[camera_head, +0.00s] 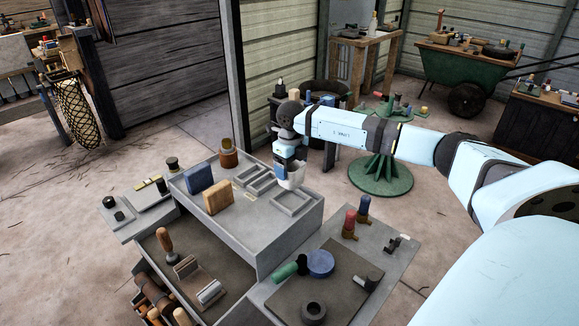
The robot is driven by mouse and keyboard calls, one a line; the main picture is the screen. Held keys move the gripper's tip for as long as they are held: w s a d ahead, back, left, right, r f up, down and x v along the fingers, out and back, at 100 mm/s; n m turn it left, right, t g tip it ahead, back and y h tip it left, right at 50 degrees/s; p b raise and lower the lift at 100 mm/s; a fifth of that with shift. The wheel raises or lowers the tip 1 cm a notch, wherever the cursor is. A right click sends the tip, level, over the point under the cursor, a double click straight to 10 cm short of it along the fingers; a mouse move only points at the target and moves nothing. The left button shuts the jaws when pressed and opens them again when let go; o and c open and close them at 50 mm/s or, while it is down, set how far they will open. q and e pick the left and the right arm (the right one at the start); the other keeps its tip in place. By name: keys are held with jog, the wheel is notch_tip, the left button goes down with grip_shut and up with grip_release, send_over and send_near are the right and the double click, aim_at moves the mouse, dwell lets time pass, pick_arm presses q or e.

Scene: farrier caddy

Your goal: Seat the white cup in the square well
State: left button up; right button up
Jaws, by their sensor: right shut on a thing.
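The white cup (292,177) is in my right gripper (289,161), which points down and is shut on it. The cup looks upright, over the right back part of the raised grey caddy top. The square well (309,204), a shallow frame with a low rim, is on that top just below and in front of the cup in the picture. The cup hides part of the far rim. I cannot tell the gap between cup and well. My left gripper is not in view.
Narrow trays (248,173) lie left of the well. A blue block (198,179) and a tan block (217,198) stand farther left, with a brown pot (229,158) behind. Red (350,222) and blue (363,207) handled pieces stand on the lower right shelf. The front of the top is bare.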

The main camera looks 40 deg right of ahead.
jog(key=shift+f+b, duration=0.35)
jog(key=shift+f, duration=0.3)
jog(key=shift+f+b, duration=0.4)
jog(key=shift+f, duration=0.45)
jog(key=shift+f+b, duration=0.3)
jog(key=shift+f, duration=1)
pick_arm(q)
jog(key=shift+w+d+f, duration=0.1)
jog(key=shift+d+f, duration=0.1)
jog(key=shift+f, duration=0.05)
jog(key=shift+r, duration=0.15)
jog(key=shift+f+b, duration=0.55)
jog(key=shift+b, duration=0.05)
pick_arm(e)
jog(key=shift+f, duration=1.05)
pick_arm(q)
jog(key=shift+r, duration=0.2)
